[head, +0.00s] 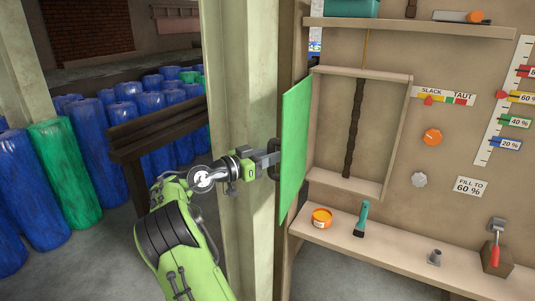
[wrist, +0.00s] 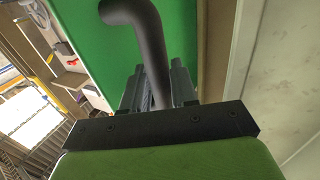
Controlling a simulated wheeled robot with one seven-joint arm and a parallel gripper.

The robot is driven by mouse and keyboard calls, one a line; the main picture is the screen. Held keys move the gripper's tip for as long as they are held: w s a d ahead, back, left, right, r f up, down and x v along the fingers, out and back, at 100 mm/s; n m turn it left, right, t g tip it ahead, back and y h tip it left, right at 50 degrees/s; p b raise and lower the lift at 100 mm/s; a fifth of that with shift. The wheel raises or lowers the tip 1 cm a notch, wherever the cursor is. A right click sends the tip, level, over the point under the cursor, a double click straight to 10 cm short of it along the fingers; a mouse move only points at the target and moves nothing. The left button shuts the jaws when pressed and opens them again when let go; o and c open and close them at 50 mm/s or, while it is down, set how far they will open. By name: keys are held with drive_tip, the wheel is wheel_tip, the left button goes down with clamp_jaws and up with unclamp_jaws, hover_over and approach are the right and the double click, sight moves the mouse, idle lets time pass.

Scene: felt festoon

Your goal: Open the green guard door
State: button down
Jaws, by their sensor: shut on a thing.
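The green guard door (head: 294,145) stands swung out from the wall panel, seen nearly edge-on in the head view, at the left of a shallow framed recess (head: 375,130). In the wrist view its green face (wrist: 180,50) fills the upper middle. A dark bent bar handle (wrist: 148,45) runs from the door down between my fingers. My gripper (wrist: 157,90) is shut on this handle. In the head view my gripper (head: 270,158) reaches the door's left side from the left; the handle is hidden there.
A pale post (head: 245,110) stands close behind my arm. A shelf (head: 400,245) below the recess holds an orange tin (head: 321,217), a teal-handled brush (head: 361,219) and a red-handled lever (head: 495,255). Blue and green rolls and a dark wooden rail (head: 155,130) stand at left.

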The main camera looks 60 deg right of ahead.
drive_tip(key=shift+s+d+r, duration=0.15)
drive_tip(key=shift+s+r, duration=0.1)
drive_tip(key=shift+r, duration=0.05)
drive_tip(key=c, duration=1.2)
unclamp_jaws()
drive_tip(key=shift+c, duration=0.2)
drive_tip(key=shift+o, duration=0.8)
drive_tip(key=shift+s+d+f, duration=0.1)
drive_tip(key=shift+d+f, duration=0.1)
drive_tip(key=shift+d, duration=0.15)
drive_tip(key=p+v, duration=0.1)
drive_tip(key=v, duration=1.5)
drive_tip(key=shift+p, duration=0.4)
drive_tip(key=shift+d, duration=0.1)
